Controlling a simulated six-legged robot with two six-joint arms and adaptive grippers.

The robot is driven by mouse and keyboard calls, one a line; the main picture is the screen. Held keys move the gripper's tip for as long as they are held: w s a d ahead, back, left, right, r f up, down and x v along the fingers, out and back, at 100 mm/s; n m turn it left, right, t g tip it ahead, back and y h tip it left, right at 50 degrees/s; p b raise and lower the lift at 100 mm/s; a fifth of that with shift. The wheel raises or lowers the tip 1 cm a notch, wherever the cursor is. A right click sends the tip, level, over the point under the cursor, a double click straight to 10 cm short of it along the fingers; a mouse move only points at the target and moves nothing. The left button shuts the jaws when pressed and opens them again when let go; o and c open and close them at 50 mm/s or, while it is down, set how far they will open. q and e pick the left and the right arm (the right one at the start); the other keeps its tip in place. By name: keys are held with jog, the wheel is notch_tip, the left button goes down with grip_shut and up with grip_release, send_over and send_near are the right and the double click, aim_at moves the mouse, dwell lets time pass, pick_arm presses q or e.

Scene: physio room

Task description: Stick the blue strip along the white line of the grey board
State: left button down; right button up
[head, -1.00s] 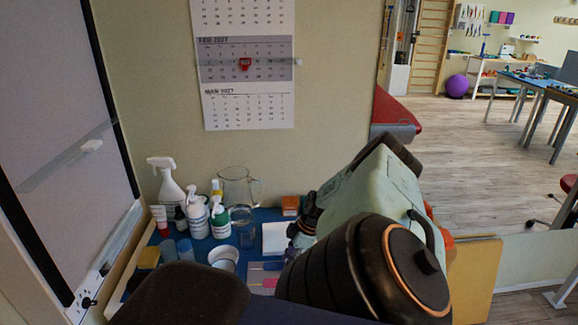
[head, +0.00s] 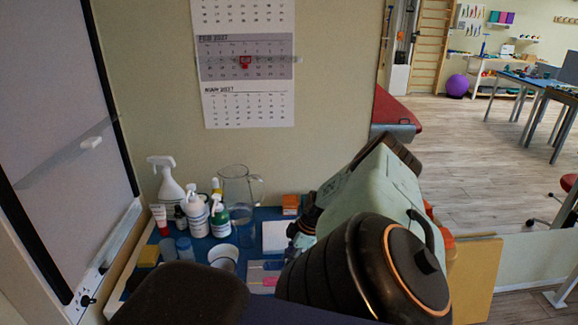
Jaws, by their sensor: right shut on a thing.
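My right gripper (head: 303,222) is partly hidden behind my own pale green and black right arm, low in the middle of the head view. It is shut, but what it holds is hidden. I cannot make out the blue strip. A small grey panel (head: 256,277) with a pale line across it and a pink piece on it lies on the blue tabletop (head: 265,214), left of my right arm. I cannot tell if it is the grey board. My left gripper is not in view.
A spray bottle (head: 170,184), pump bottles (head: 196,217), a glass jug (head: 240,185) and a white cup (head: 223,257) crowd the tabletop's left and back. A calendar (head: 246,108) hangs behind; a framed panel (head: 60,110) stands left.

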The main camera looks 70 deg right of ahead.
jog(key=o, duration=0.8)
jog(key=o, duration=0.6)
jog(key=shift+c, duration=0.2)
notch_tip(320, 180, up, 7)
jog(key=p, duration=0.7)
